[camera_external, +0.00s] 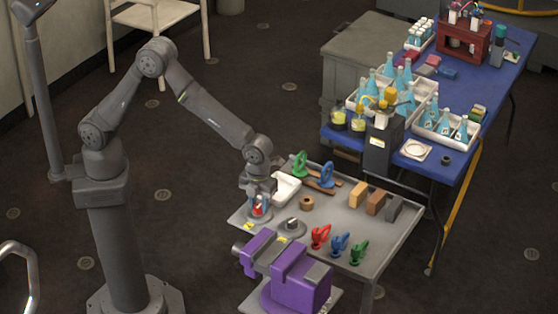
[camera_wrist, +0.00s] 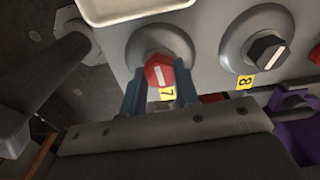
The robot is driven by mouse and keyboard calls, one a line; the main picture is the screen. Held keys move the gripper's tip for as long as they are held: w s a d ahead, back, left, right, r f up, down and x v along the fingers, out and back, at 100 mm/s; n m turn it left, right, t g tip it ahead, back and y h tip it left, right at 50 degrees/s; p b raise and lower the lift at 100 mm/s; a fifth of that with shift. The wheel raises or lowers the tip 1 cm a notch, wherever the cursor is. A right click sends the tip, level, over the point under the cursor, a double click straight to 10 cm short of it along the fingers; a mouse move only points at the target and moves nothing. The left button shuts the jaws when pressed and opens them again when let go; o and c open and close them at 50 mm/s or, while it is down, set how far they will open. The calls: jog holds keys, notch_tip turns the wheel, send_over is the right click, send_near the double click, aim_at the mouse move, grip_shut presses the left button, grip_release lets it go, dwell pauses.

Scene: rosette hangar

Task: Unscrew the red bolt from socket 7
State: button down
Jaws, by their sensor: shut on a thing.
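The red bolt (camera_wrist: 159,71) has a hex head with a white stripe and sits at the grey round socket 7 (camera_wrist: 150,38), beside a yellow label (camera_wrist: 167,93) reading 7. My gripper (camera_wrist: 160,84) has one finger on each side of the bolt head and is shut on it. In the external view my gripper (camera_external: 258,207) points down over the red bolt (camera_external: 258,210) at the tray's left end. Whether the bolt's thread is still in the socket is hidden.
Socket 8 (camera_wrist: 255,40) with a black bolt (camera_wrist: 267,50) is to the right. A purple vise (camera_external: 300,280) stands at the front. A white dish (camera_external: 286,187) is close behind my gripper. Coloured clamps and blocks (camera_external: 376,202) fill the tray's right side.

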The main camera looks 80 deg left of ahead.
jog(key=shift+n, duration=0.5)
jog(key=n, duration=0.5)
jog(key=shift+n, duration=0.3)
jog(key=n, duration=0.4)
jog(key=shift+r, duration=0.1)
jog(key=shift+n, duration=0.3)
jog(key=shift+n, duration=1)
jog(key=n, duration=0.6)
jog(key=shift+n, duration=0.6)
